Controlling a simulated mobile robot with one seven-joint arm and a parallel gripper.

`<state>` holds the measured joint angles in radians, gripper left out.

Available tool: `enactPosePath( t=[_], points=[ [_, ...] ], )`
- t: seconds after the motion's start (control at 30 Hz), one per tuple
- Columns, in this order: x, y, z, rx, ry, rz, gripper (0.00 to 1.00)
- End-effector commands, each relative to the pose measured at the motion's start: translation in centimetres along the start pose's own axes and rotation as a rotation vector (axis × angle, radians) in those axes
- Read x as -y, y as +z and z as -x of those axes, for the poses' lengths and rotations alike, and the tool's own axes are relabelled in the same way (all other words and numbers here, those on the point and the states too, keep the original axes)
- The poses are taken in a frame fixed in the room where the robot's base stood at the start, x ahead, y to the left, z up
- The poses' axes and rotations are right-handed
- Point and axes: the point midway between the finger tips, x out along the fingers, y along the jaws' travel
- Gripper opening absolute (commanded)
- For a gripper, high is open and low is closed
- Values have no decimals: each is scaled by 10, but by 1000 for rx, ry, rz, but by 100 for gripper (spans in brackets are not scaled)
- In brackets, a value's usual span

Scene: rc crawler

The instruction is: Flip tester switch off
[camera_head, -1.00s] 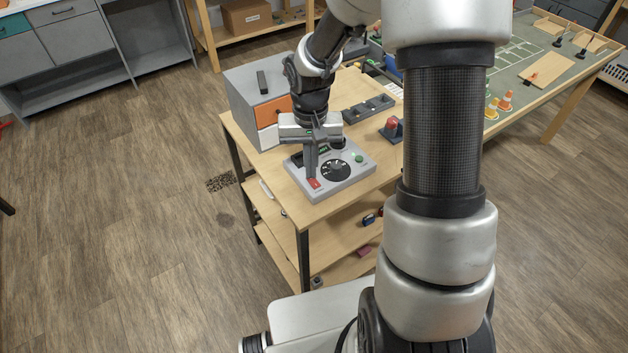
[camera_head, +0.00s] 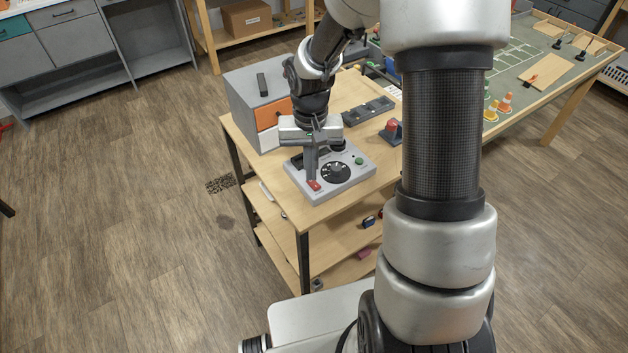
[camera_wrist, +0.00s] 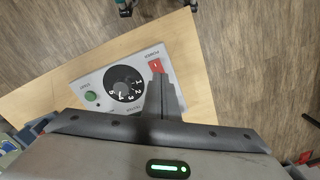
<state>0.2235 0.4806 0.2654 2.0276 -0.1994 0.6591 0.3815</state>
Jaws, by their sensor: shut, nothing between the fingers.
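The tester (camera_head: 345,186) is a light grey box with a black dial (camera_head: 335,172) and a green button (camera_head: 359,160), lying on the wooden cart top. Its red rocker switch (camera_head: 314,186) is at the near left corner; the wrist view shows the switch (camera_wrist: 155,66) beside the word POWER. My gripper (camera_head: 311,177) points down at the switch, shut and empty. In the wrist view the fingertips (camera_wrist: 157,76) are at the switch's edge and cover part of it. I cannot tell whether they touch it, or which way the rocker is tipped.
A grey drawer box (camera_head: 262,100) with an orange drawer front stands behind the tester. A dark tray (camera_head: 369,110) and a red-topped device (camera_head: 392,130) are on the cart farther right. The cart top (camera_head: 290,182) is bare left of the tester.

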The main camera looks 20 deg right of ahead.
Motion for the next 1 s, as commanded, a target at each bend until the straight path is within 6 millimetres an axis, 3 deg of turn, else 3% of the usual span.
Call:
enactPosePath(
  t=[0.63, 1.0],
  points=[
    [1, -1, 57, -3, -1, 1, 0],
    [0, 0, 60, -1, 0, 1, 0]
  ],
)
